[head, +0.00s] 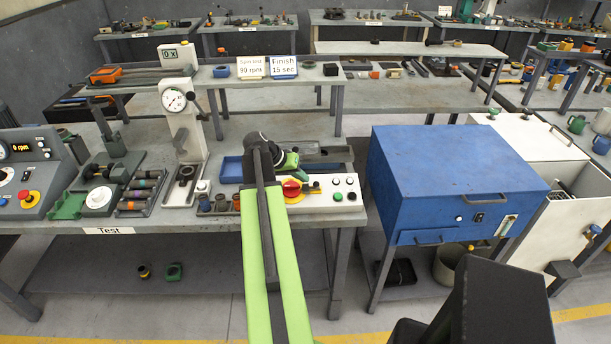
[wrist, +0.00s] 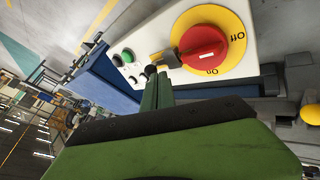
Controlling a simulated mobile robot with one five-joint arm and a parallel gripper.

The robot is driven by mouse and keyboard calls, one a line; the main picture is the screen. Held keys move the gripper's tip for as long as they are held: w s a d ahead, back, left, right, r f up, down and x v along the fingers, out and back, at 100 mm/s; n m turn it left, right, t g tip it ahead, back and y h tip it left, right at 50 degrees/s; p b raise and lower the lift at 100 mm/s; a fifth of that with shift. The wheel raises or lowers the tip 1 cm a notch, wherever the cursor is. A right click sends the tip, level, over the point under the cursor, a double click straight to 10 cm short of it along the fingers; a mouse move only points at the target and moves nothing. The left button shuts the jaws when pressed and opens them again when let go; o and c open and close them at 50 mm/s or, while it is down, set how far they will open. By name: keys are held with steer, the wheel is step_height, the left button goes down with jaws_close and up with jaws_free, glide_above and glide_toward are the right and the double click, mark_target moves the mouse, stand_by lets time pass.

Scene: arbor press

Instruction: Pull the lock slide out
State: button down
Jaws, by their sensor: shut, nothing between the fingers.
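A red rotary switch knob (wrist: 203,47) sits on a yellow disc marked On and Off, on a white control box (wrist: 152,38). The knob also shows in the head view (head: 291,188). A small dark and brass-coloured piece (wrist: 167,59) beside the knob looks like the lock slide; I cannot clearly make out its shape. My gripper (wrist: 157,75) is shut, with its fingertips close to this piece. I cannot tell whether they touch it. In the head view my gripper (head: 291,163) is over the back of the box, and my arm hides part of the box.
Green and black buttons (head: 344,188) are on the box's right part. Small coloured cylinders (head: 220,203) stand left of it. A blue tray (head: 232,168) and a gauge stand (head: 184,125) are further left. A blue cabinet (head: 445,170) stands right of the bench.

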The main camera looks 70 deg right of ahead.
steer(key=p+v, duration=0.4)
steer(key=v, duration=0.3)
steer(key=shift+r+p, duration=0.2)
steer(key=shift+p, duration=0.1)
steer(key=shift+w, duration=0.1)
